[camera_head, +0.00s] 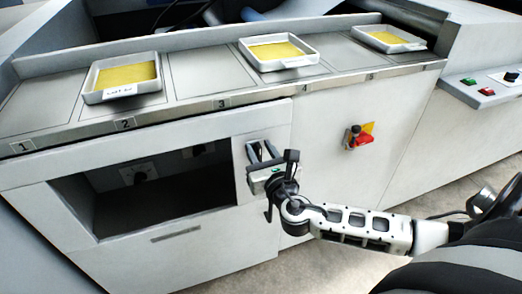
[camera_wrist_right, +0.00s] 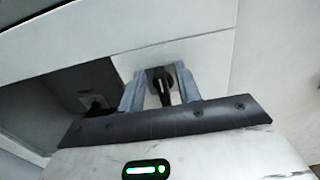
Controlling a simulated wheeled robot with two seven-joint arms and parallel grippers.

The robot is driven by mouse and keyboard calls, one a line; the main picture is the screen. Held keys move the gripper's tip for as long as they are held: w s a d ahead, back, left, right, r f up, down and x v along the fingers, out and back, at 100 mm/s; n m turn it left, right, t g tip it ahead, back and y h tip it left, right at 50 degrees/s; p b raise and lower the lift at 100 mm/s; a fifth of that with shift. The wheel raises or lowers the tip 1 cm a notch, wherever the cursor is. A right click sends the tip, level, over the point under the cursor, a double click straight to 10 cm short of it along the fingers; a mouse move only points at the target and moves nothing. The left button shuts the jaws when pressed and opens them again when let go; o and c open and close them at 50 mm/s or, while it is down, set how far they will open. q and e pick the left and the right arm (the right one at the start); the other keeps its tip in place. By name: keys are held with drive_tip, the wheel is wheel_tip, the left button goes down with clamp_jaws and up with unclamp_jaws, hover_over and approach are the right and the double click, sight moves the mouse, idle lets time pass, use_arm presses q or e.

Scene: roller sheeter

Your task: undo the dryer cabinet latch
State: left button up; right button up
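A black turn-handle latch (camera_wrist_right: 161,88) sits on a pale panel in the right wrist view, its lever pointing down. My right gripper (camera_wrist_right: 160,86) is open, with one grey finger on each side of the handle and visible gaps between. Whether the fingers have reached the handle's depth is unclear. In the head view my right gripper (camera_head: 262,150) is at the cabinet front (camera_head: 270,210), just right of the dark open recess, and largely hides the latch. My left gripper is out of view.
A red rotary switch (camera_head: 363,140) on a yellow plate sits right of my gripper. Three white trays with yellow sheets, including the middle tray (camera_head: 279,65), stand on the numbered counter (camera_head: 200,74) above. The open recess (camera_head: 150,190) holds dark-knobbed fittings. A button panel (camera_head: 485,90) is at right.

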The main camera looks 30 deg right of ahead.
clamp_jaws()
